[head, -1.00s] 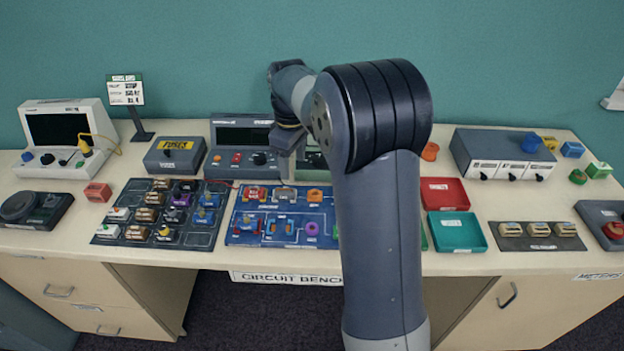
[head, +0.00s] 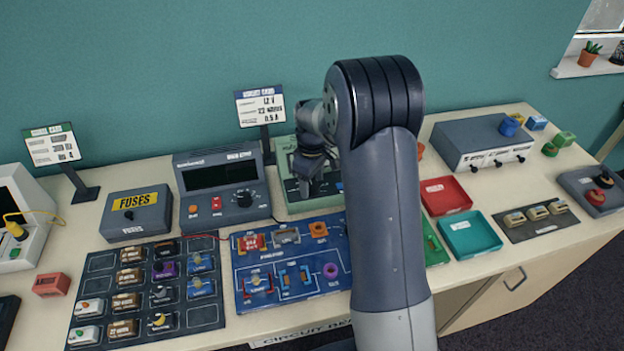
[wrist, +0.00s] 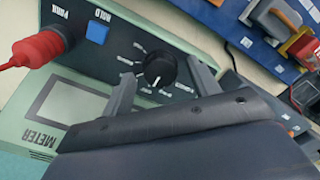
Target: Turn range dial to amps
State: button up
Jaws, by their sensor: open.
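The green meter (head: 284,160) stands at the back of the table, mostly hidden behind my arm in the head view. In the wrist view its face (wrist: 22,122) shows upside down, with a blank screen (wrist: 72,112), a blue HOLD button (wrist: 97,33) and a red probe plug (wrist: 38,48). Its black range dial (wrist: 160,70) has a white pointer mark and small labels around it, too blurred to read. My gripper (head: 306,186) is open over the meter. In the wrist view its fingers stand either side of the dial, and I cannot tell whether they touch it.
A dark power supply (head: 222,205) with its own black knob stands left of the meter. A blue circuit board (head: 290,263) lies in front. Red (head: 444,194) and teal (head: 470,236) trays and a grey box (head: 480,137) are to the right.

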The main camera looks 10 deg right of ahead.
jog(key=shift+f, duration=0.1)
jog(key=shift+c, duration=0.6)
jog(key=c, duration=0.9)
jog(key=shift+m, duration=0.3)
jog(key=m+b, duration=0.1)
jog(key=m, duration=0.5)
jog(key=shift+b, duration=0.4)
jog(key=m, duration=0.3)
jog(key=shift+m, duration=0.4)
jog(key=shift+m+b, duration=0.45)
jog(key=shift+m, duration=1.45)
